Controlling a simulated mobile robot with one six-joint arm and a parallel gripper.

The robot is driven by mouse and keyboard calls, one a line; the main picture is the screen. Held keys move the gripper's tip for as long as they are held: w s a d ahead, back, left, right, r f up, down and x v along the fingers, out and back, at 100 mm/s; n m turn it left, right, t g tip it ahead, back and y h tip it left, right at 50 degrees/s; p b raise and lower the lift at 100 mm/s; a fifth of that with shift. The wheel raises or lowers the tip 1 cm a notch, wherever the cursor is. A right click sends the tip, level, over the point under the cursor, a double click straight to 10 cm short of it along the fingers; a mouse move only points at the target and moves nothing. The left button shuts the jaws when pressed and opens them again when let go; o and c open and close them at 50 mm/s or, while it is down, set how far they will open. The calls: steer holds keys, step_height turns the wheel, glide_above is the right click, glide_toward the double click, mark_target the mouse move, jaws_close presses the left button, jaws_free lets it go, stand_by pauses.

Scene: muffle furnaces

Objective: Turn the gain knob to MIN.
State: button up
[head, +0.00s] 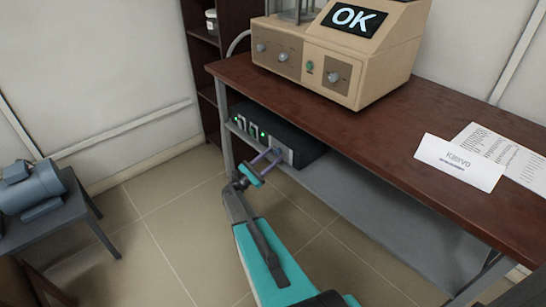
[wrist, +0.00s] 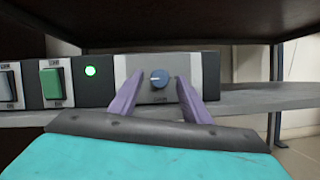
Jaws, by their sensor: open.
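The gain knob (wrist: 159,78) is a small round blue-grey knob with a light pointer line on a pale grey panel. The panel is on the front of a black box (head: 290,137) on the shelf under the table. My gripper (wrist: 157,98) is open, its two purple fingers spread to the left and right of the knob. I cannot tell how far the fingertips are from the panel. In the head view my gripper (head: 272,157) is at the right end of the box's front.
The box also has green and grey rocker switches (wrist: 51,84) and a lit green lamp (wrist: 91,71), left of the knob. The brown tabletop (head: 400,130) overhangs the grey shelf (head: 370,195). A beige machine showing OK (head: 335,55) stands above. The floor in front is clear.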

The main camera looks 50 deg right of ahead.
steer(key=v, duration=1.3)
steer(key=shift+b, duration=0.3)
steer(key=shift+r, duration=0.1)
steer(key=s+a+n+t+p, duration=0.1)
steer(key=a+t+p, duration=0.15)
steer(key=a, duration=0.35)
steer(key=s+a+f+m+g+y+p, duration=0.2)
steer(key=s+a+f+y, duration=0.15)
steer(key=s+a, duration=0.4)
steer(key=s+a+f+m+g+y+p, duration=0.1)
steer(key=s+a+f+m+y, duration=0.25)
steer(key=s, duration=0.75)
steer(key=s+a+f+g+y+p, duration=0.25)
steer(key=s+a+y, duration=0.35)
steer(key=s, duration=0.3)
steer(key=s+a+f+m+y, duration=0.1)
steer(key=s+a+m+y, duration=0.3)
steer(key=a, duration=0.5)
steer(key=s+a+f+m+y, duration=0.2)
steer(key=s+a+m+y, duration=0.2)
steer(key=a, duration=0.5)
steer(key=shift+s+a+m+t+y, duration=0.2)
steer(key=shift+a+m+t+y, duration=0.2)
steer(key=shift+m+y, duration=0.3)
